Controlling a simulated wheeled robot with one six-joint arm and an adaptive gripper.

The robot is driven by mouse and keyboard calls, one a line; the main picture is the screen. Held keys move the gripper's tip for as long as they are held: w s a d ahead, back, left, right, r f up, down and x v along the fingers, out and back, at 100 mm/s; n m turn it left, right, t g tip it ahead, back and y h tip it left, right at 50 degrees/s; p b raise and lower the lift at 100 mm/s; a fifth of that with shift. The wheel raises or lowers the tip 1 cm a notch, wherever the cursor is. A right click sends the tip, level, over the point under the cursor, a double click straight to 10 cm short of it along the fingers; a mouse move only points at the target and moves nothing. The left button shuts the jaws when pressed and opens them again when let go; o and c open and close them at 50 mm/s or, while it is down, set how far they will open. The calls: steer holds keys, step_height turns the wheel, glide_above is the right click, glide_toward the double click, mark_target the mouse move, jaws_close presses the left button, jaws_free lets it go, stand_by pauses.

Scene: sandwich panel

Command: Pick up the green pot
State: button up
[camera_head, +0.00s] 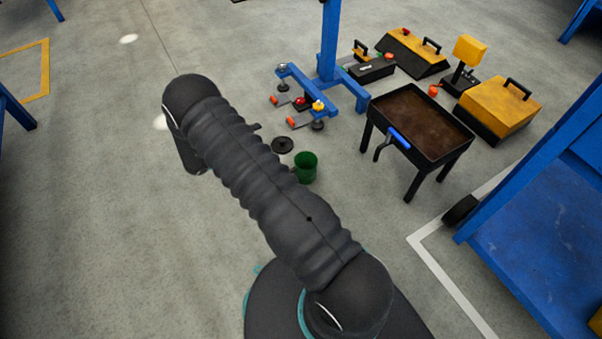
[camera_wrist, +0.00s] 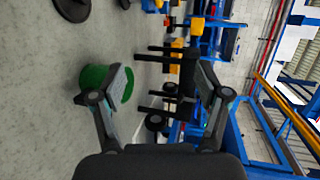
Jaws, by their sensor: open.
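The green pot (camera_head: 306,167) stands on the grey floor in the head view, just right of my arm and apart from the black tray table. In the wrist view the green pot (camera_wrist: 94,77) is at left, partly hidden behind the left finger of my gripper (camera_wrist: 160,90). My gripper is open with nothing between its fingers.
A black disc (camera_head: 282,145) lies on the floor near the pot. The black tray table (camera_head: 467,131) stands to the right, and a blue stand (camera_head: 327,69) behind. Yellow and black boxes (camera_head: 499,106) stand at upper right. A blue cart (camera_head: 540,250) is at right.

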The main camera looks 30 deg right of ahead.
steer(key=s+f+m+g+h, duration=0.3)
steer(key=s+f+g, duration=0.1)
steer(key=s+f, duration=0.5)
steer(key=b, duration=0.2)
glide_toward(301, 171)
steer(key=shift+h, duration=0.3)
steer(key=f, duration=0.1)
steer(key=w+a+f, duration=0.1)
steer(key=f, duration=0.1)
steer(key=shift+w+a+f, duration=0.1)
steer(key=shift+w+f, duration=0.15)
steer(key=shift+f, duration=0.05)
steer(key=shift+d, duration=3.75)
steer(key=shift+r, duration=0.1)
steer(key=c, duration=1.2)
